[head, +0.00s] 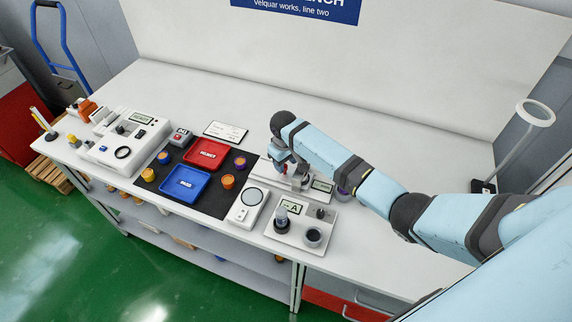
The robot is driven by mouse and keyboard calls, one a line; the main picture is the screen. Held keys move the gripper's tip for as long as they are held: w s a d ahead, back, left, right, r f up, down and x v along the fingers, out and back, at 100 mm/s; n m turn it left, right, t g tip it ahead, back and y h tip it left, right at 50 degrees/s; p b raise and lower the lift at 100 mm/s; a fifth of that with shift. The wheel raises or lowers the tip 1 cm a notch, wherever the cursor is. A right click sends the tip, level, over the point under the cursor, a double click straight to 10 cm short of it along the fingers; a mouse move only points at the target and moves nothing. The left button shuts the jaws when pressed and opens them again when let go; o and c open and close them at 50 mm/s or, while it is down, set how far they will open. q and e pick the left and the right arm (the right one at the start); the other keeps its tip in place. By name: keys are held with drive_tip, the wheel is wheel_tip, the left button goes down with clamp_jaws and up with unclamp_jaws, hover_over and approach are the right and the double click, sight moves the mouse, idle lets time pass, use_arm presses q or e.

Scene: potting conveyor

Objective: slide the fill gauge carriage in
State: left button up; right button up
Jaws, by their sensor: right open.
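A pale gauge unit with a small display (322,186) stands on the bench, right of the dark mat. I take it to be the fill gauge. My right arm comes in from the right, and my right gripper (286,166) is over the left part of this unit, pointing down. It is open. The gripper and wrist hide much of the unit, so I cannot make out the carriage or whether the fingers touch it. My left gripper is not in view.
A red tray (207,147) and a blue tray (186,177) lie on the dark mat (205,203) with several small pots around them. A white scale-like device (248,208) and a unit marked A (291,207) stand in front. The bench at the back is clear.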

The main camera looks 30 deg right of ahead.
wheel_tip(320, 180, up, 12)
drive_tip(key=b, duration=0.1)
drive_tip(key=shift+r, duration=0.15)
drive_tip(key=shift+s+a, duration=0.1)
